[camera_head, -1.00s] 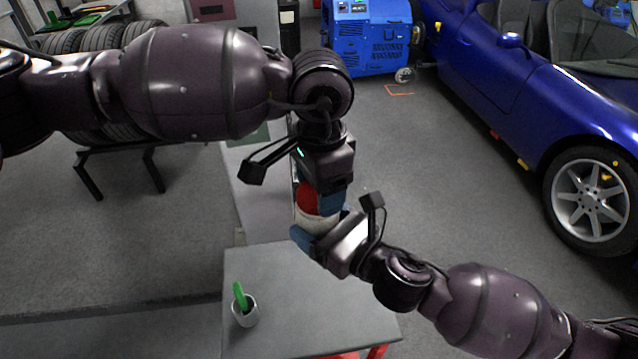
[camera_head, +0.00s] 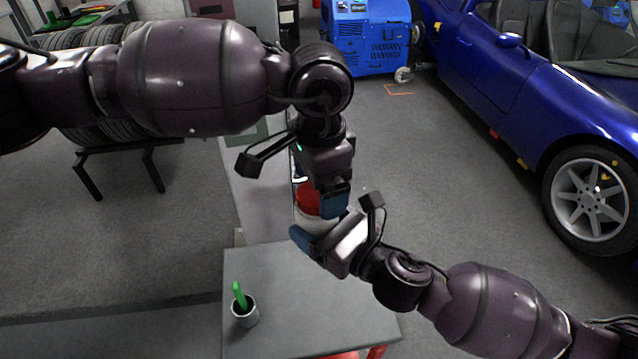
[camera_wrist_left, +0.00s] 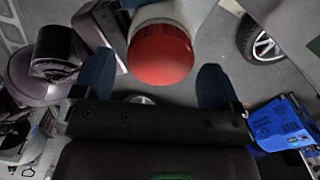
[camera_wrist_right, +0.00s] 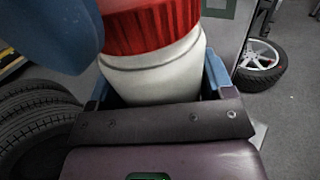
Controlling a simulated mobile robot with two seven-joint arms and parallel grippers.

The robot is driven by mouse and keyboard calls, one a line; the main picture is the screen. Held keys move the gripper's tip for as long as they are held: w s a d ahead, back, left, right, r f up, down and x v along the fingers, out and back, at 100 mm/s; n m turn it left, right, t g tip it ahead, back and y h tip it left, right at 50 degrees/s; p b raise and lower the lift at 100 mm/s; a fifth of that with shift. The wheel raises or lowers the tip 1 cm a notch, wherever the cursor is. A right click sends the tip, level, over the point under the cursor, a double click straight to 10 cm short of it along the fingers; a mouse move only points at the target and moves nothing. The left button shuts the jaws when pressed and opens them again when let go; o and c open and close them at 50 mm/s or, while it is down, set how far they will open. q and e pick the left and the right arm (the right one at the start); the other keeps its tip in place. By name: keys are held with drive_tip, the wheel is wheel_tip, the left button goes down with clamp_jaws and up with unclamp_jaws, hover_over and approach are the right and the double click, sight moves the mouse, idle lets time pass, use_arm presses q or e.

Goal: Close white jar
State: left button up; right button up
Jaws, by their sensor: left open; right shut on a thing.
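The white jar (camera_head: 306,219) has a red lid (camera_head: 309,200) sitting on its top. In the right wrist view the jar's white body (camera_wrist_right: 155,75) is between my right gripper's blue fingers, below the ribbed red lid (camera_wrist_right: 150,25). My right gripper (camera_head: 318,236) is shut on the jar and holds it above the grey table. My left gripper (camera_head: 325,203) is open at the lid from above. In the left wrist view the red lid (camera_wrist_left: 160,54) lies between and beyond the spread blue fingers, which appear apart from it. Much of the jar is hidden by the grippers in the head view.
A grey table (camera_head: 300,300) below holds a cup (camera_head: 246,317) with a green object in it. A blue machine (camera_head: 366,38) and a blue car (camera_head: 540,90) stand beyond. Tires (camera_head: 95,38) rest on a rack at the left. Most of the tabletop is clear.

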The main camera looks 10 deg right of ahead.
use_arm(q)
drive_tip(key=shift+r, duration=1.95)
drive_tip(key=shift+c, duration=0.4)
